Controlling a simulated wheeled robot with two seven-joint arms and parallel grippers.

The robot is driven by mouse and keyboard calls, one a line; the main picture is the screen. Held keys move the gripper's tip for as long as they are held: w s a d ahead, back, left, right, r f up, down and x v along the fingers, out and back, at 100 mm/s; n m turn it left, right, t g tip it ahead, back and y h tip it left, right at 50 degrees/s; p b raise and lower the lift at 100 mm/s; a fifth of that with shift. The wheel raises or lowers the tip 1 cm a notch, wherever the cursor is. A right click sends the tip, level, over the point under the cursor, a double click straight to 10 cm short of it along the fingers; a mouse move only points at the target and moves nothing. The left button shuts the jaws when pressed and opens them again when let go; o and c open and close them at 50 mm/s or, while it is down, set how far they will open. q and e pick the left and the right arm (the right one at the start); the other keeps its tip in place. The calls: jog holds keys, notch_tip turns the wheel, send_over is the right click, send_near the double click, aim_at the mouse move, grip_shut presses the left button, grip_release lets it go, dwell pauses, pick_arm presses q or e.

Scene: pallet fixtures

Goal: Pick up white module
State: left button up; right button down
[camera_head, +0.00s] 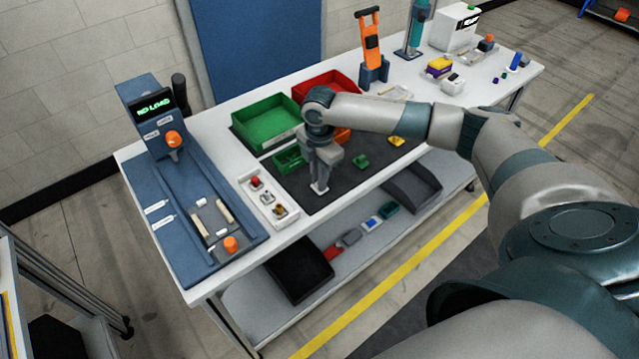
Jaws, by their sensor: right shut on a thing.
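My right gripper (320,186) points down over the dark mat (345,185) on the white table. Its fingers are shut on a small white piece (319,190), which I take to be the white module. Most of the piece is hidden by the fingers, and I cannot tell whether it touches the mat. My left gripper is not in view.
Behind the gripper stand a green bin (266,124) and a red bin (325,88), with a small green tray (288,160) close by. A white button panel (268,198) and a blue fixture (190,210) lie left. A green part (361,161) lies on the mat.

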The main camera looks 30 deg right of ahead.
jog(key=shift+r, duration=0.15)
jog(key=shift+r+b, duration=0.65)
jog(key=shift+r, duration=0.05)
jog(key=shift+d+r+b, duration=0.25)
jog(key=shift+r+b, duration=0.45)
jog(key=shift+r, duration=0.45)
jog(key=s+d+r+b, duration=0.4)
jog(key=d+r, duration=0.3)
jog(key=d, duration=0.3)
jog(key=shift+s, duration=0.35)
jog(key=shift+f, duration=0.1)
